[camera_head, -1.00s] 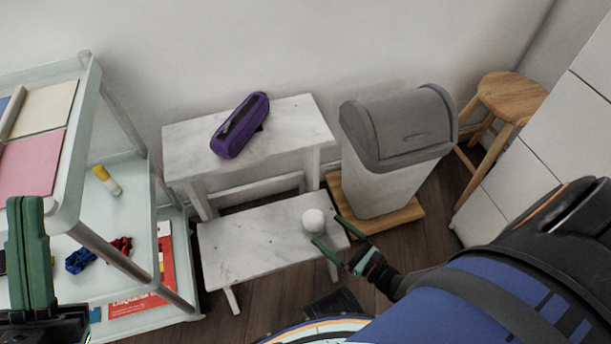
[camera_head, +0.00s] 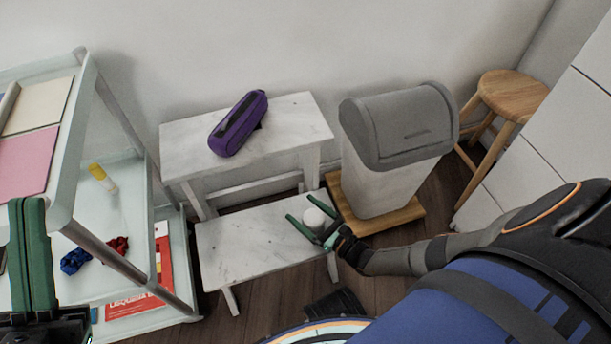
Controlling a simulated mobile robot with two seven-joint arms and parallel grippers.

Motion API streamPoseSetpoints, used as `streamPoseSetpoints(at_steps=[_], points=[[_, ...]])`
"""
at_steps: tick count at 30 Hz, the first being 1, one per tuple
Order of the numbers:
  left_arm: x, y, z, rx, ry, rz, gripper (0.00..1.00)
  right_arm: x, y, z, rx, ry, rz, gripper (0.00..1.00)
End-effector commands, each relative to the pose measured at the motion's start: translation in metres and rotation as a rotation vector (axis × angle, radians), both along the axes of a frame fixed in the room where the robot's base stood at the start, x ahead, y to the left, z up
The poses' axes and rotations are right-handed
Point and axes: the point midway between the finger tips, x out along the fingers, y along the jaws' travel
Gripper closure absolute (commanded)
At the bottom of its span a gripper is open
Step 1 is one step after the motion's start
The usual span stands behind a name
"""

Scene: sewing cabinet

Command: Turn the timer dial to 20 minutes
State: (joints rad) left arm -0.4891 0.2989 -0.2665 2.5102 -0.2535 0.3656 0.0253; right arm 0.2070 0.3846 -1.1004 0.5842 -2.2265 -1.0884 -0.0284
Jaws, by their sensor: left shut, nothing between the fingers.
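A small white round timer (camera_head: 313,218) stands on the lower step of the white marble-look step bench (camera_head: 238,262). Its markings are too small to read. My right gripper (camera_head: 299,206) is open, with one green finger to either side of the timer. I cannot tell whether the fingers touch it. My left gripper (camera_head: 29,203) is at the left edge of the view, its green fingers shut and empty, in front of the shelf cart and away from the timer.
A purple pouch (camera_head: 238,124) lies on the bench's upper step. A grey-lidded bin (camera_head: 382,187) stands right of the bench, and a wooden stool (camera_head: 512,95) is behind it. A pale shelf cart (camera_head: 118,205) holds several items at the left.

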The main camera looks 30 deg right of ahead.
Motion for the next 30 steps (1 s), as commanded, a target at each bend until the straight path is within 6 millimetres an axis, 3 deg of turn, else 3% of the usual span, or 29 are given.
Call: streamPoseSetpoints(at_steps=[2, 18, 30], points=[[0.0000, -0.0001, -0.0003, 0.002, 0.001, 0.000, 1.00, -0.0002, -0.0001, 0.0000, 0.000, 0.000, 0.000, 0.20], [0.0000, 0.0002, -0.0008, 0.005, 0.001, 0.000, 1.00, -0.0005, 0.0000, -0.0001, 0.000, 0.000, 0.000, 0.80], [0.0000, 0.0004, -0.0008, 0.006, 0.000, 0.001, 1.00, 0.0008, -0.0056, 0.0002, 0.005, -0.002, -0.236, 0.80]])
